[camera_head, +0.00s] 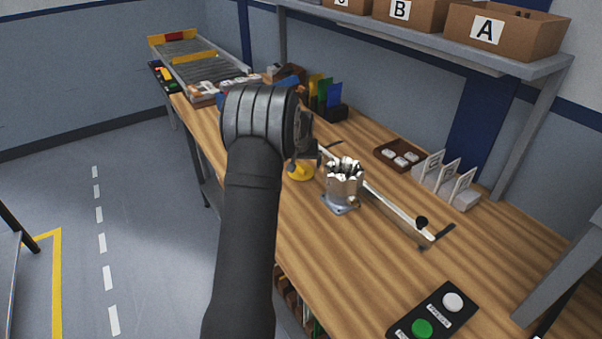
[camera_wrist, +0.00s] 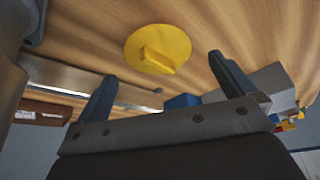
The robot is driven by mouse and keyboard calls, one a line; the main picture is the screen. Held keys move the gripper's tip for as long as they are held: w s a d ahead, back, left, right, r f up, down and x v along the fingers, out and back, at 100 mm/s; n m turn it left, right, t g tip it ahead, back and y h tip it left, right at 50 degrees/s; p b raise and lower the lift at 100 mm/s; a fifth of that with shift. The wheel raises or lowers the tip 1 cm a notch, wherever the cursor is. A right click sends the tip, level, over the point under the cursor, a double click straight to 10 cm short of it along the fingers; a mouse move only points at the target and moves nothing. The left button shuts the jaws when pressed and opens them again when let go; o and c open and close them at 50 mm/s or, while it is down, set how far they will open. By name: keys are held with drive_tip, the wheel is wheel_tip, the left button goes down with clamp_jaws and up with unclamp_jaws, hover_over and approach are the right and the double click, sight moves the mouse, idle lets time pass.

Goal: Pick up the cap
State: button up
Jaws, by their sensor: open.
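The cap is a yellow disc with a raised grip bar. In the wrist view the cap (camera_wrist: 155,47) lies on the wooden bench, just ahead of my fingertips and between their lines. In the head view the cap (camera_head: 301,172) shows below my gripper (camera_head: 312,152), partly hidden by it. My gripper's two dark fingers (camera_wrist: 162,76) are spread apart with nothing between them. The cap appears apart from both fingers.
A silver machined housing (camera_head: 343,185) stands right of the cap. A button box (camera_head: 433,315) sits at the near right. A small brown tray (camera_head: 398,155) and card holders (camera_head: 447,185) stand at the back.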

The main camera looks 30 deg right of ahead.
sight(301, 167)
drive_tip(key=x, duration=0.4)
drive_tip(key=shift+w+d+f, duration=0.25)
drive_tip(key=shift+d, duration=0.1)
drive_tip(key=shift+c, duration=0.2)
drive_tip(key=c, duration=0.8)
wheel_tip(301, 167, up, 11)
drive_tip(key=s, duration=0.1)
drive_tip(key=s+d+r+m+g+h, duration=0.1)
drive_tip(key=s+d+r+m, duration=0.2)
drive_tip(key=s, duration=0.6)
drive_tip(key=s+r+m+g, duration=0.1)
drive_tip(key=s+r+m, duration=0.2)
drive_tip(key=s+r, duration=0.4)
drive_tip(key=shift+h, duration=0.3)
drive_tip(key=shift+s+d+f, duration=0.1)
drive_tip(key=shift+s+f, duration=0.05)
drive_tip(key=shift+f, duration=1)
drive_tip(key=shift+s+f, duration=0.2)
drive_tip(key=shift+f, duration=0.95)
drive_tip(key=shift+s+d+f, duration=0.1)
drive_tip(key=shift+s+f, duration=0.05)
drive_tip(key=shift+f, duration=1)
